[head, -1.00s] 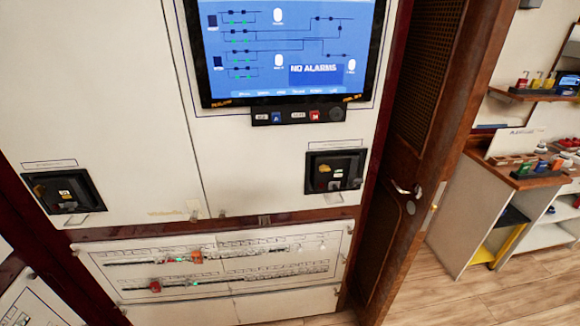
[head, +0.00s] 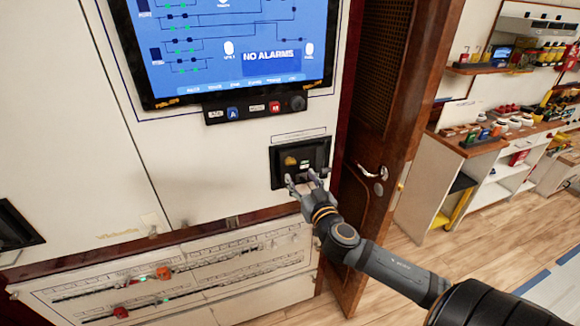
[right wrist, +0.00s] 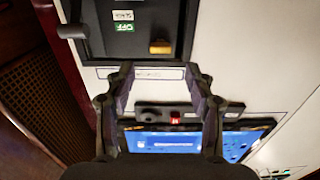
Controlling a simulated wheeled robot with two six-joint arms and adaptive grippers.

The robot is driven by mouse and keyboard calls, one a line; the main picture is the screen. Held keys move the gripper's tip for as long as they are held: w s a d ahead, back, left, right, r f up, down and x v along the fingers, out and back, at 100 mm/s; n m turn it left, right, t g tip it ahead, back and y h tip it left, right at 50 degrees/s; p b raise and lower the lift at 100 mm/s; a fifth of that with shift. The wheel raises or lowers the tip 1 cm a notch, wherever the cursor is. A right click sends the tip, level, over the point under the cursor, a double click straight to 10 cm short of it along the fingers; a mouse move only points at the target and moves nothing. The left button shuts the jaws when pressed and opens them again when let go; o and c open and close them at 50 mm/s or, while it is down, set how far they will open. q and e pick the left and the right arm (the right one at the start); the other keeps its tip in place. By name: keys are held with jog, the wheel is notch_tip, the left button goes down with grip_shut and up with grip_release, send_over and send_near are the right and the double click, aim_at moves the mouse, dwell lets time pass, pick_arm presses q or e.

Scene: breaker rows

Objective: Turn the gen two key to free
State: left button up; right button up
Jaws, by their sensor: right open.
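A black recessed switch box (head: 300,160) is set in the cream wall panel below the screen. It holds a yellow key or knob (head: 290,161), which also shows in the right wrist view (right wrist: 160,47). A green "OFF" label (right wrist: 124,27) sits beside it. The lettering on the box's nameplate is too small to read. My right gripper (head: 305,181) is at the lower edge of this box, open and empty. In the right wrist view its fingers (right wrist: 158,74) reach toward the box, apart from the yellow key. My left gripper is not in view.
A second black box (head: 14,228) is at the far left. A screen (head: 230,50) reading "NO ALARMS" has a control strip (head: 256,107) beneath it. Breaker rows (head: 170,285) run along the lower panel. A wooden door (head: 385,130) stands close on the right.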

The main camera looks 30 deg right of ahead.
aim_at(292, 164)
jog(key=p+x, duration=0.2)
jog(key=x, duration=0.4)
jog(key=shift+w+d, duration=0.1)
jog(key=shift+w, duration=0.25)
jog(key=shift+w+d+f, duration=0.1)
jog(key=shift+w, duration=0.3)
grip_shut()
